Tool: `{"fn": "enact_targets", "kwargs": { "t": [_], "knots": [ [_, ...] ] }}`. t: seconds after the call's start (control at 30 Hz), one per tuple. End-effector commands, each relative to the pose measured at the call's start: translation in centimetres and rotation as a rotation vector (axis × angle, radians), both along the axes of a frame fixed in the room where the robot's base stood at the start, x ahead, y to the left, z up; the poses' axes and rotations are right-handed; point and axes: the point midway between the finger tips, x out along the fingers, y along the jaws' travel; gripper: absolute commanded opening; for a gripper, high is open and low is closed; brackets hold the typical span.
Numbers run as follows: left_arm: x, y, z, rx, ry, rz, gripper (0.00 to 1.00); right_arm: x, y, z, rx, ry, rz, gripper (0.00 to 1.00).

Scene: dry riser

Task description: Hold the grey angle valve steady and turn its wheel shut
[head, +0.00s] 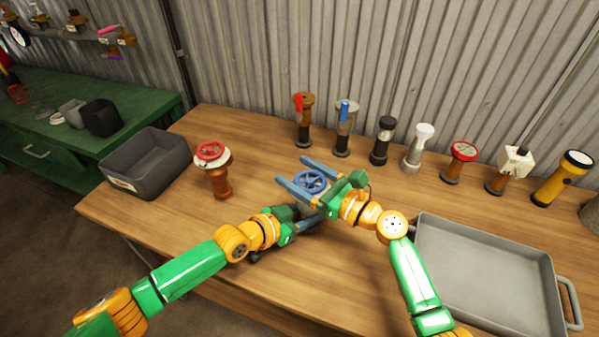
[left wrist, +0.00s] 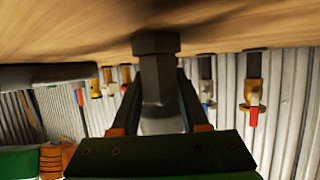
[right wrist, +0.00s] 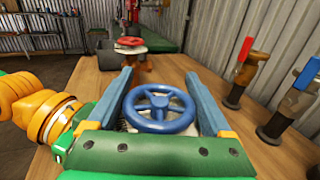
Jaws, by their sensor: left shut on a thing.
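The grey angle valve stands on the wooden table, its blue wheel (head: 310,182) facing up. Its grey hexagonal body (left wrist: 157,75) shows in the left wrist view. My left gripper (head: 308,212) is shut on this body, low down; my arms hide much of the valve in the head view. My right gripper (head: 303,178) is open, with one blue finger on each side of the wheel. In the right wrist view the wheel (right wrist: 159,108) lies between the fingers; I cannot tell whether they touch it.
A red-wheeled valve (head: 213,165) and a dark grey bin (head: 147,165) stand to the left. Several valves and torches, including a yellow torch (head: 562,180), line the back. A grey tray (head: 485,225) takes up the right. The front left of the table is clear.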

Motion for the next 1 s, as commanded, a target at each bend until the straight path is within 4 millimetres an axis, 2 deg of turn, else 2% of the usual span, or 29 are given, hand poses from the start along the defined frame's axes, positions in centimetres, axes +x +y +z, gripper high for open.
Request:
{"fn": "enact_targets", "kwargs": {
  "t": [0.03,0.1,0.17,0.27,0.7,1.0],
  "knots": [
    [0.02,0.02,0.01,0.001,-0.001,0.001,0.0,0.0,-0.01,0.0,0.0,0.0,0.0,0.62],
    [0.02,0.02,0.01,0.001,-0.001,0.001,0.0,0.0,-0.03,-0.01,0.0,0.0,0.0,0.43],
    [0.02,0.02,0.01,0.001,-0.001,0.001,0.0,0.0,-0.04,-0.01,0.0,0.0,0.0,0.29],
    [0.02,0.03,0.01,0.0,0.0,0.001,0.0,0.05,-0.07,-0.11,-0.004,0.003,-0.016,0.28],
    [0.01,0.0,0.02,-0.001,-0.001,0.0,0.0,0.55,-0.47,0.13,0.01,0.0,-0.333,0.29],
    [0.02,0.01,0.02,0.0,0.0,0.0,0.0,0.68,-0.79,0.03,0.002,0.002,-0.374,0.28]
  ]
}}
